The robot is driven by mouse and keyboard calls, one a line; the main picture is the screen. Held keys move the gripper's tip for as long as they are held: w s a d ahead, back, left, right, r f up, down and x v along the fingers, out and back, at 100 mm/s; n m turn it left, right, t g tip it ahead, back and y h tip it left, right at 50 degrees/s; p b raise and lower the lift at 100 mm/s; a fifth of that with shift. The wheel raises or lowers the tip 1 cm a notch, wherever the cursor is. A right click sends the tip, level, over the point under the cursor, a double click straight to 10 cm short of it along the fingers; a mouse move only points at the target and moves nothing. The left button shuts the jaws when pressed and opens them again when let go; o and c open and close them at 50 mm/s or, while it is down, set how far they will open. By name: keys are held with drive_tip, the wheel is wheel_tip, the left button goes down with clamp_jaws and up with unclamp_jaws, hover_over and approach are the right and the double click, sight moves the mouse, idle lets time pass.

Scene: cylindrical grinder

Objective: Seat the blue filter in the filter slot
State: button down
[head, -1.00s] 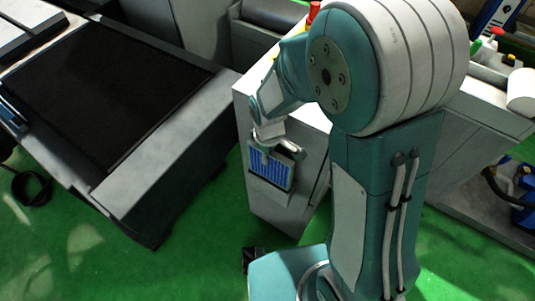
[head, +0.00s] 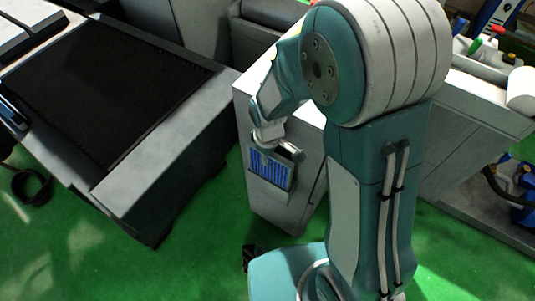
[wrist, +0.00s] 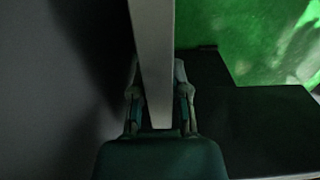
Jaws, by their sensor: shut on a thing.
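The blue filter (head: 271,172), a blue pleated panel in a pale grey frame, stands roughly upright close against the front of the grey cabinet (head: 297,205). My gripper (head: 275,148) is at its top edge. In the wrist view, my gripper (wrist: 159,100) is shut with one finger on each side of the filter's thin grey frame edge (wrist: 153,55). The filter slot cannot be made out clearly; the filter covers that part of the cabinet face. Whether the filter is inside the slot or only in front of it, I cannot tell.
A low grey machine with a dark top (head: 105,95) stands at the left, with a gap of green floor (head: 190,235) before the cabinet. A bench with bottles and tools (head: 490,65) stands at the right. My own arm hides part of the cabinet.

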sight(268, 174)
drive_tip(key=shift+f, duration=5)
drive_tip(key=c, duration=0.5)
unclamp_jaws()
drive_tip(key=shift+c, duration=0.2)
wheel_tip(268, 174, up, 12)
drive_tip(key=shift+f, duration=0.2)
drive_tip(key=shift+r, duration=0.15)
